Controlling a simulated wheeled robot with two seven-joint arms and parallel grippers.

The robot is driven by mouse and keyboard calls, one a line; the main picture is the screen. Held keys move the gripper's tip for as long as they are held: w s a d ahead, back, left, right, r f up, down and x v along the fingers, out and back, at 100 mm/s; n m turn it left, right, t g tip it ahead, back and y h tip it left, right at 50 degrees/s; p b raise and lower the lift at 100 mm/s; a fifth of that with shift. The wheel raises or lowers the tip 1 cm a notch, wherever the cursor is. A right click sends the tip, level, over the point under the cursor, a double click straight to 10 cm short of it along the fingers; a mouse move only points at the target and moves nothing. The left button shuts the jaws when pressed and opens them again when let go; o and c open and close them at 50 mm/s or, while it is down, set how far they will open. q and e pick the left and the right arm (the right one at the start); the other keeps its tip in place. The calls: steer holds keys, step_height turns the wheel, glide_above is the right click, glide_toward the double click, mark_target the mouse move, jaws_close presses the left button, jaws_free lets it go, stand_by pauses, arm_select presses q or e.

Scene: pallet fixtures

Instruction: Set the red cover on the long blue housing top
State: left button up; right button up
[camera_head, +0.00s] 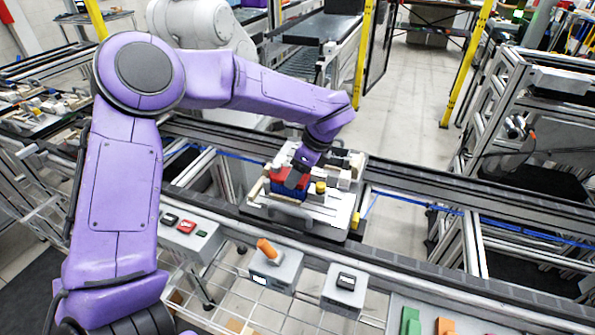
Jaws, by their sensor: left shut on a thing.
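The red cover (278,173) is over the long blue housing (287,191) on the pallet fixture in the middle of the view. Only a band of the housing's blue side shows below the cover. My left gripper (295,179) reaches down from the purple arm and is shut on the red cover, hiding part of it. I cannot tell whether the cover touches the housing top or is held just above it. My right gripper is not in view.
The light pallet fixture (322,217) sits on the conveyor rails and carries a yellow knob (320,187) right of the housing. Control boxes, one with an orange switch (267,248), stand in front. Green and orange blocks (411,318) are at the bottom right.

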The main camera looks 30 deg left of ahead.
arm_select(q)
steer(key=shift+f, duration=0.15)
steer(key=o, duration=1.1)
steer(key=shift+o, duration=0.2)
steer(key=b+v, duration=0.2)
steer(key=v, duration=0.8)
steer(key=shift+r, duration=0.3)
steer(key=shift+d, duration=0.15)
steer(key=shift+d, duration=0.1)
